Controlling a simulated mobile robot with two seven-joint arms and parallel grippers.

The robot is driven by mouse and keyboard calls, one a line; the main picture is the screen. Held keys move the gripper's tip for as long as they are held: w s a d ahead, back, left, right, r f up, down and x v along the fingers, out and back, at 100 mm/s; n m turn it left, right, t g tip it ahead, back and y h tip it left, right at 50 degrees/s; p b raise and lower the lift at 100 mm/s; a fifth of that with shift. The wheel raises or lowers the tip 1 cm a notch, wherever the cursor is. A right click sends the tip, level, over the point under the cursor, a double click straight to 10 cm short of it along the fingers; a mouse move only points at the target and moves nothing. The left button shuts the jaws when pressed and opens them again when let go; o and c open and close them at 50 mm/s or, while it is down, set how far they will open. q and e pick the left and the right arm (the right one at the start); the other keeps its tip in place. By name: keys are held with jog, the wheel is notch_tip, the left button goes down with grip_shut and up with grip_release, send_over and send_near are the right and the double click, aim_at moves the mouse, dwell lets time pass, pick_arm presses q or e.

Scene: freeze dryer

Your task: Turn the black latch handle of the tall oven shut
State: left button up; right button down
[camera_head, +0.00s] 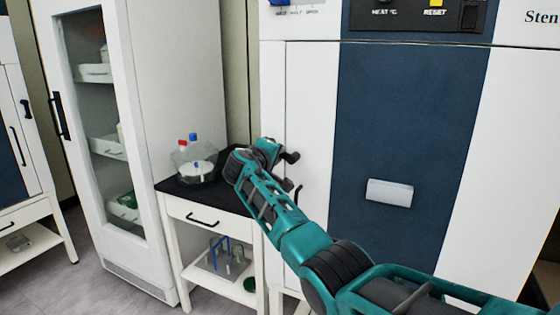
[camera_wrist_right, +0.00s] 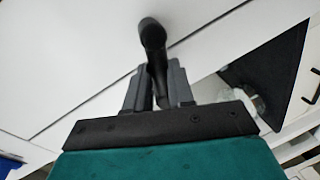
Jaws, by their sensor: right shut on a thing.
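The tall oven (camera_head: 312,130) is a white cabinet with a dark blue middle panel and a white plate on its front. Its black latch handle (camera_head: 290,157) sticks out near the left edge of the door, partly hidden by my right gripper (camera_head: 272,150). In the right wrist view the black handle (camera_wrist_right: 152,38) runs down between the two grey fingers of my right gripper (camera_wrist_right: 160,88). The fingers are shut on the handle. My left gripper is in neither view.
A small black-topped table (camera_head: 190,188) stands left of the oven with a clear vessel (camera_head: 193,163) with red and blue caps on it. A tall white glass-door cabinet (camera_head: 170,90) stands behind it. My right arm crosses in front of the oven's lower part.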

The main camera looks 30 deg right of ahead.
jog(key=shift+r+n+g+h+p, duration=0.35)
jog(key=shift+r+n+p, duration=0.65)
jog(key=shift+n, duration=0.5)
jog(key=shift+f, duration=0.1)
jog(key=c, duration=1)
grip_release()
jog(key=shift+f, duration=0.1)
jog(key=shift+o, duration=0.2)
